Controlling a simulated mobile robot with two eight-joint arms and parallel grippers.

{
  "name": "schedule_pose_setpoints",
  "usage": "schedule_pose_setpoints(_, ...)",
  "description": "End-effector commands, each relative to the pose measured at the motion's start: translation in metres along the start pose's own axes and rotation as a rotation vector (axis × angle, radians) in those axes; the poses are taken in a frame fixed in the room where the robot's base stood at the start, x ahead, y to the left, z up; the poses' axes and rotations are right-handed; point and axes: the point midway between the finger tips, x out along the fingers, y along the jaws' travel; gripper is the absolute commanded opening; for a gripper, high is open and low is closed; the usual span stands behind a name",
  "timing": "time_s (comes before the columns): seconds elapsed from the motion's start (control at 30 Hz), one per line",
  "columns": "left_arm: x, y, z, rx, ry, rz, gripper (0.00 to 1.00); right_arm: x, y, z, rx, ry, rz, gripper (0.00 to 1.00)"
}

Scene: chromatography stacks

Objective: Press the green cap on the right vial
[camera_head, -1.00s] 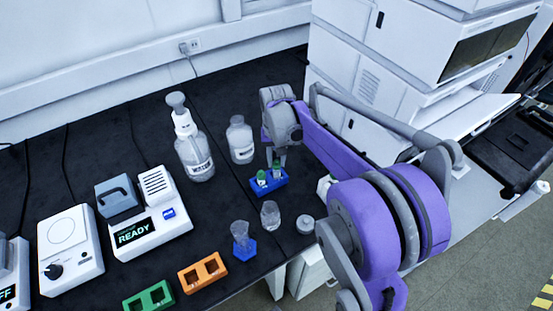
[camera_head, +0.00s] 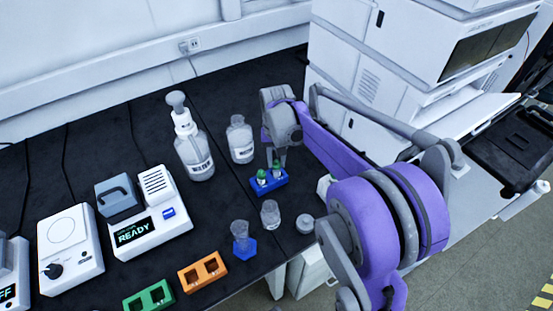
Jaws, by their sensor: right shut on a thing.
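A blue rack (camera_head: 270,186) stands on the black bench and holds two small vials with green caps. The left vial (camera_head: 262,177) stands clear in the rack. The right vial (camera_head: 277,172) is upright in the rack with my right gripper (camera_head: 277,161) directly above it. The right gripper points down and is shut at the green cap; its fingertips hide part of the cap. How firmly the cap sits cannot be made out. My left gripper is not in view.
A wash bottle (camera_head: 191,146) and a clear bottle (camera_head: 240,141) stand behind the rack. A glass beaker (camera_head: 270,214) and a flask on a blue base (camera_head: 242,240) are in front. Orange (camera_head: 203,272) and green (camera_head: 149,298) racks lie front left. White instrument stacks (camera_head: 400,60) stand right.

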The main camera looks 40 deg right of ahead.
Motion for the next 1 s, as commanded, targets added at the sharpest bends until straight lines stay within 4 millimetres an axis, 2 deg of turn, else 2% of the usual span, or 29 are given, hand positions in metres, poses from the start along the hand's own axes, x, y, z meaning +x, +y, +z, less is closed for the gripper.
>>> schedule_pose_setpoints(0.27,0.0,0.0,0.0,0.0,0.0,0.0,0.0,0.0,0.0,0.0,0.0,0.0,0.0,0.0)
schedule_pose_setpoints(0.3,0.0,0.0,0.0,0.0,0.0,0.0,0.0,0.0,0.0,0.0,0.0,0.0,0.0,0.4)
schedule_pose_setpoints(0.43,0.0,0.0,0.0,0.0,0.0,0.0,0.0,0.0,0.0,0.0,0.0,0.0,0.0,0.63)
schedule_pose_setpoints(0.47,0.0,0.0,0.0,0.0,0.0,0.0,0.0,0.0,0.0,0.0,0.0,0.0,0.0,0.67)
schedule_pose_setpoints(0.67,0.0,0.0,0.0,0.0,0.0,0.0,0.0,-0.0001,0.0,0.0,0.0,0.0,0.0,0.67)
schedule_pose_setpoints(0.83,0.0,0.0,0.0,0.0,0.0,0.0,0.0,0.0,0.0,0.0,0.0,0.0,0.0,0.96)
schedule_pose_setpoints(1.0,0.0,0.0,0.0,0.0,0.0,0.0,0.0,0.0,0.0,0.0,0.0,0.0,0.0,0.97)
